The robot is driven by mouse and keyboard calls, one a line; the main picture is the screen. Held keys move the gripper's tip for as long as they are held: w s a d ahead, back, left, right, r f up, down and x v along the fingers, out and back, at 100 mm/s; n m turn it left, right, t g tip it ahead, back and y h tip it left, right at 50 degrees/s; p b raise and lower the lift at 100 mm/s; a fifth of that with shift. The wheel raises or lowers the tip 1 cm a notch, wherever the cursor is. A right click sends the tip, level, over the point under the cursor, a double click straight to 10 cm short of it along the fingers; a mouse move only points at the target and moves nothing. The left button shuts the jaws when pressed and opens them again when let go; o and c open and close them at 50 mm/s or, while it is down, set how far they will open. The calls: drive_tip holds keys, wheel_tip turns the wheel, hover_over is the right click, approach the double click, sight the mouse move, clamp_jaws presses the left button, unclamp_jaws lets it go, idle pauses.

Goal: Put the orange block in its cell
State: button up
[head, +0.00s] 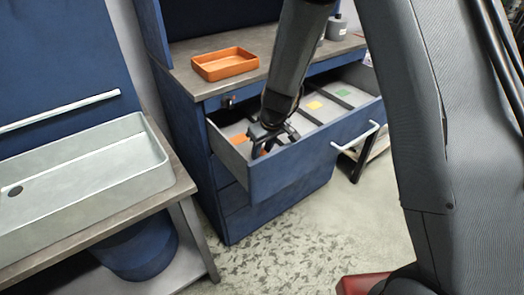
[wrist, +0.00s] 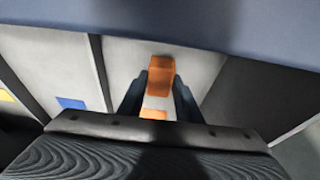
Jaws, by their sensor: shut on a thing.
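My gripper (head: 267,146) reaches down into the open drawer (head: 318,150), at its left end. In the wrist view my gripper (wrist: 160,82) is shut on the orange block (wrist: 160,76), which sits between the two dark fingers. The block is over or in the end cell (wrist: 203,62), whose floor carries an orange mark (wrist: 154,114). An orange patch (head: 238,139) also shows in the head view left of my gripper. I cannot tell whether the block touches the cell floor.
Dark dividers split the drawer into cells; a blue mark (wrist: 71,103), yellow mark (head: 314,105) and green mark (head: 342,93) show in others. An orange tray (head: 225,65) stands on the worktop above. A sink (head: 85,165) is at the left. The drawer walls are close around my gripper.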

drive_tip(key=shift+f, duration=0.1)
drive_tip(key=o, duration=1.2)
drive_tip(key=shift+c, duration=0.2)
drive_tip(key=shift+r, duration=0.5)
drive_tip(key=b+v, duration=0.1)
drive_tip(key=v, duration=1)
drive_tip(key=shift+s+b, duration=0.2)
drive_tip(key=shift+b, duration=0.1)
drive_tip(key=shift+r, duration=0.1)
